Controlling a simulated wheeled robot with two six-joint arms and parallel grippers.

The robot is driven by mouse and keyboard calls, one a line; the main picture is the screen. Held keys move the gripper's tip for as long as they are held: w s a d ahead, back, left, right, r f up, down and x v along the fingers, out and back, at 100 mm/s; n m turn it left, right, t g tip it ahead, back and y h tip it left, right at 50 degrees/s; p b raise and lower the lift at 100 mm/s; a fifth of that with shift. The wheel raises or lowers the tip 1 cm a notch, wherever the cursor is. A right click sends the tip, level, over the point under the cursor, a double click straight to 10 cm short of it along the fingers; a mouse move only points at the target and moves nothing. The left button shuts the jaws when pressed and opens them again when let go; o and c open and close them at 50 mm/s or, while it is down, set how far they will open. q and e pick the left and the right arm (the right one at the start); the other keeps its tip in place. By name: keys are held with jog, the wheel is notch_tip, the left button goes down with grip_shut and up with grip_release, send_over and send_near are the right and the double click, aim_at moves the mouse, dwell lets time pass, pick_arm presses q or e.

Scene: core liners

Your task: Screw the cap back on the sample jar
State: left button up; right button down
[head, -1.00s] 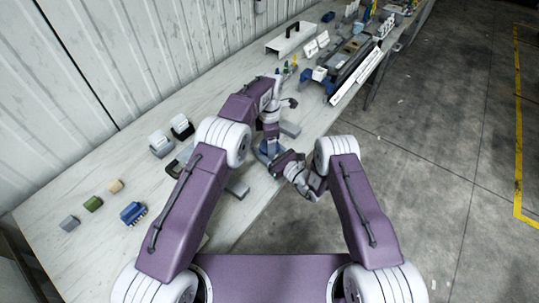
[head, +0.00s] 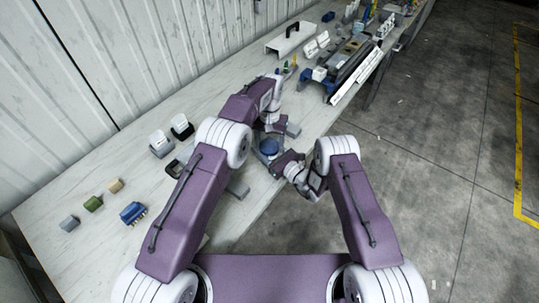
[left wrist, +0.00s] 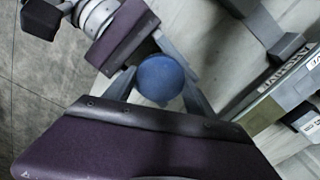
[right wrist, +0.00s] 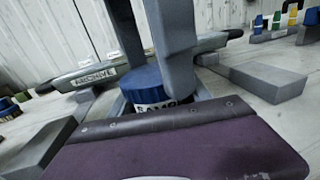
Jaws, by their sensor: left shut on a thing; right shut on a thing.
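The sample jar (right wrist: 152,107) stands upright, with part of its white lettered label showing in the right wrist view. The round blue cap (left wrist: 160,78) sits on top of the jar; it also shows in the head view (head: 269,146). My left gripper (left wrist: 158,88) is shut on the cap, one finger on each side. In the right wrist view its fingers reach down from above. My right gripper (right wrist: 158,104) is shut on the jar below the cap. The jar's lower part is hidden by the right gripper. The thread between cap and jar is not visible.
Grey blocks (right wrist: 268,82) lie on the bench (head: 110,225) close to the jar. A black-handled white box (head: 290,40) and a long rack (head: 355,68) stand farther back. Small coloured blocks (head: 93,203) and a blue connector-like piece (head: 132,212) lie at the left.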

pick_arm(q)
jog(key=m, duration=0.6)
jog(key=shift+m, duration=0.4)
jog(key=m, duration=0.6)
jog(key=shift+m, duration=0.3)
jog(key=m, duration=0.6)
jog(key=shift+m, duration=0.4)
jog(key=m, duration=0.2)
jog(key=shift+m, duration=0.4)
jog(key=m, duration=0.4)
jog(key=shift+f+m, duration=0.1)
jog(key=shift+m, duration=0.3)
jog(key=o, duration=1.6)
jog(key=shift+o, duration=0.2)
